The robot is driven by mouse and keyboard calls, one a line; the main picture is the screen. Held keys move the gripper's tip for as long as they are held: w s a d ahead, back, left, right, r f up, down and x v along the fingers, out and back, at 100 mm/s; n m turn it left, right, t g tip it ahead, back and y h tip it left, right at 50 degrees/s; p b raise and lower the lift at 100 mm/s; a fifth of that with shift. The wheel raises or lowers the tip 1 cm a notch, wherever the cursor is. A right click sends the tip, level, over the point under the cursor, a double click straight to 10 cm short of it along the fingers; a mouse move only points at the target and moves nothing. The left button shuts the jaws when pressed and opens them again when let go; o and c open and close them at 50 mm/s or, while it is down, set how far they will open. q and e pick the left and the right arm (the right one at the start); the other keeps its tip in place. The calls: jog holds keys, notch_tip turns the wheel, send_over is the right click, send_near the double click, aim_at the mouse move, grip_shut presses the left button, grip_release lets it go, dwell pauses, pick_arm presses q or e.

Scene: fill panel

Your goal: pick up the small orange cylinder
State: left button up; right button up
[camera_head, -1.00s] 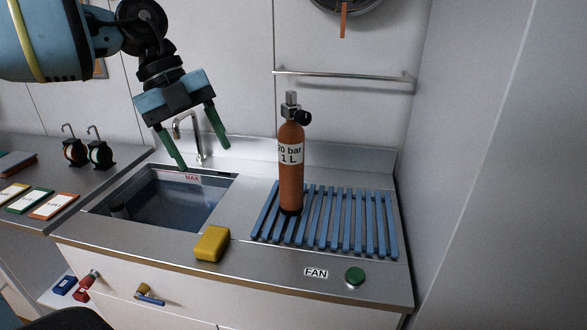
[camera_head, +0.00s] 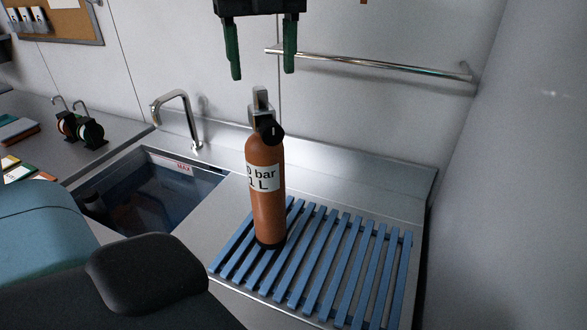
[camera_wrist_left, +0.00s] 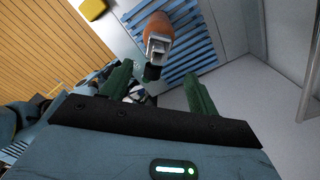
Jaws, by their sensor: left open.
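The small orange cylinder (camera_head: 267,195) stands upright on a blue slatted rack (camera_head: 340,260) beside the sink. It has a white label reading "bar" and "1 L", a metal valve and a black knob on top. My left gripper (camera_head: 262,74) is open and empty, with its green fingers pointing down above the valve and apart from it. In the left wrist view the cylinder (camera_wrist_left: 155,24) shows from above, its valve lying beyond and between the fingertips (camera_wrist_left: 160,75). My right gripper is not in view.
A sink (camera_head: 150,200) with a curved tap (camera_head: 180,105) lies left of the rack. A metal rail (camera_head: 370,65) runs along the wall behind, and a wall closes the right side. A yellow block (camera_wrist_left: 92,8) shows in the left wrist view.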

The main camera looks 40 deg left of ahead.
aim_at(260, 88)
pick_arm(q)
jog(key=shift+s+r, duration=0.1)
jog(key=shift+s, duration=0.1)
jog(key=shift+s+f, duration=0.1)
jog(key=shift+f, duration=0.55)
jog(key=shift+w+a+f+p, duration=0.1)
jog(key=shift+a+f+p, duration=0.1)
jog(key=shift+f, duration=0.9)
jog(key=shift+w+a+f+p, duration=0.1)
jog(key=shift+f+p, duration=0.05)
jog(key=shift+f, duration=0.9)
jog(key=shift+w+a+f+p, duration=0.1)
jog(key=shift+a+f+p, duration=0.1)
jog(key=shift+f, duration=0.9)
jog(key=shift+s, duration=0.1)
grip_shut()
jog(key=shift+r, duration=0.2)
